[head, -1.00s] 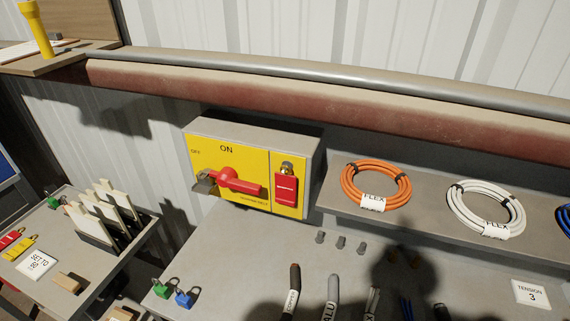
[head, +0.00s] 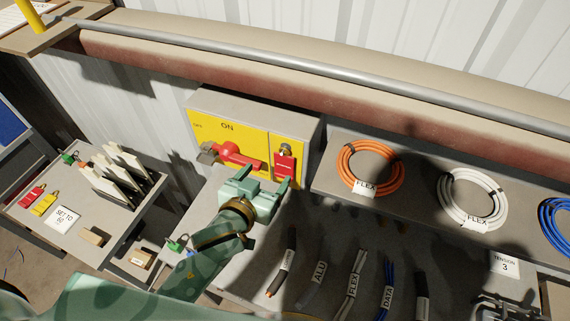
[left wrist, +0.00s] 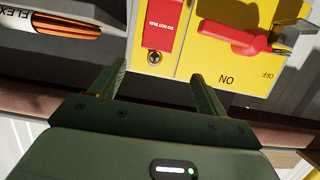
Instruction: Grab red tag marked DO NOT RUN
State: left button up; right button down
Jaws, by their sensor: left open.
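The red tag (head: 284,167) hangs from a brass-coloured fitting at the right of the yellow switch panel (head: 204,127). In the left wrist view the tag (left wrist: 158,27) appears upside down, with white lettering that reads DO NOT RUN. Its brass fitting (left wrist: 154,57) lies between the lines of my two fingers. My left gripper (head: 263,182) is open and empty, just in front of and below the tag, its fingers pointing at the panel. The left wrist view shows the open fingers (left wrist: 158,72) apart from the tag. My right gripper is not in view.
A red rotary handle (head: 236,154) with a grey padlock (head: 208,153) sits left of the tag. An orange cable coil (head: 370,167) and a white coil (head: 472,198) lie on the shelf to the right. Labelled cable pieces lie on the bench below. A side table (head: 118,222) stands left.

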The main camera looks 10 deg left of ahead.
aim_at(283, 157)
pick_arm(q)
jog(key=x, duration=0.8)
jog(key=shift+w+d+f, duration=0.1)
jog(key=shift+d+f, duration=0.05)
jog(key=shift+d, duration=0.15)
jog(key=c, duration=1.3)
